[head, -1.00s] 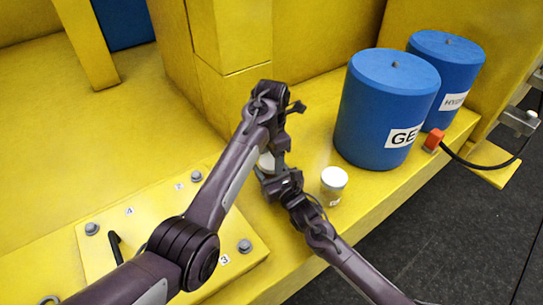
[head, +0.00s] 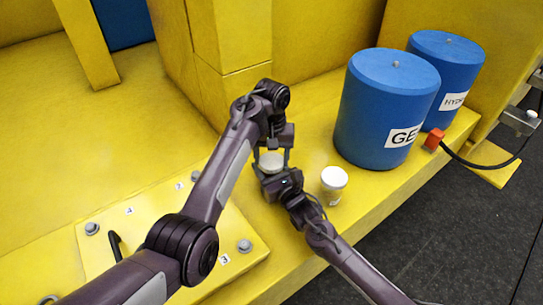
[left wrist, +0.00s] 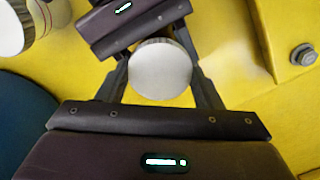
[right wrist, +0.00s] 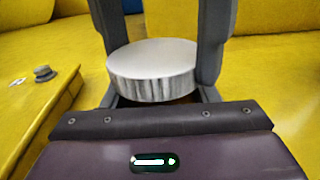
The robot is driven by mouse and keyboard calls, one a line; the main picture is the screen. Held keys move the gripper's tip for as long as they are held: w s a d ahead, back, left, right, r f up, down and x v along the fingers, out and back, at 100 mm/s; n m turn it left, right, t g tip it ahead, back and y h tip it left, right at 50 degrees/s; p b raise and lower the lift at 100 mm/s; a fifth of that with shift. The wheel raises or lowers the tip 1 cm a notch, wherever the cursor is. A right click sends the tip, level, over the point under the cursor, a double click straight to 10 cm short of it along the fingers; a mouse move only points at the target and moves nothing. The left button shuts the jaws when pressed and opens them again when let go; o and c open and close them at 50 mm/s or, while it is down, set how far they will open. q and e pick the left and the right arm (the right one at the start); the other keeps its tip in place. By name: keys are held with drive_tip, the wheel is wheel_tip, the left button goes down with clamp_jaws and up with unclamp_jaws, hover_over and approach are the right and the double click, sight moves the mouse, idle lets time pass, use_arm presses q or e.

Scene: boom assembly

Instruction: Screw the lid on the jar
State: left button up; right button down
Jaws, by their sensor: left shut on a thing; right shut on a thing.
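A round white lid (head: 271,160) with a ridged metallic rim sits level between both grippers; it also shows in the left wrist view (left wrist: 160,68) and the right wrist view (right wrist: 152,68). My left gripper (head: 273,154) comes from above, with its two fingers on opposite sides of the lid, shut on it. My right gripper (head: 268,172) reaches in from the lower right, just below the lid, shut on the jar. The jar's body is almost wholly hidden under the lid and behind the right gripper, so I cannot see the threads or any gap.
A second clear jar with a white lid (head: 333,180) stands just right of my right gripper. Blue canisters (head: 386,112) stand behind it on the yellow ledge. A bolted yellow plate (head: 165,240) lies at left. The ledge's front edge drops to dark floor.

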use_arm(q)
drive_tip(key=shift+w+a, duration=0.1)
drive_tip(key=o, duration=1.1)
drive_tip(key=shift+r, duration=2.25)
drive_tip(key=shift+c, duration=0.4)
drive_tip(key=r+n, duration=0.1)
drive_tip(key=n, duration=0.3)
drive_tip(key=shift+r, duration=0.35)
drive_tip(key=n, duration=0.2)
drive_tip(key=r+n, duration=0.1)
drive_tip(key=n, duration=0.1)
drive_tip(key=shift+r, duration=0.3)
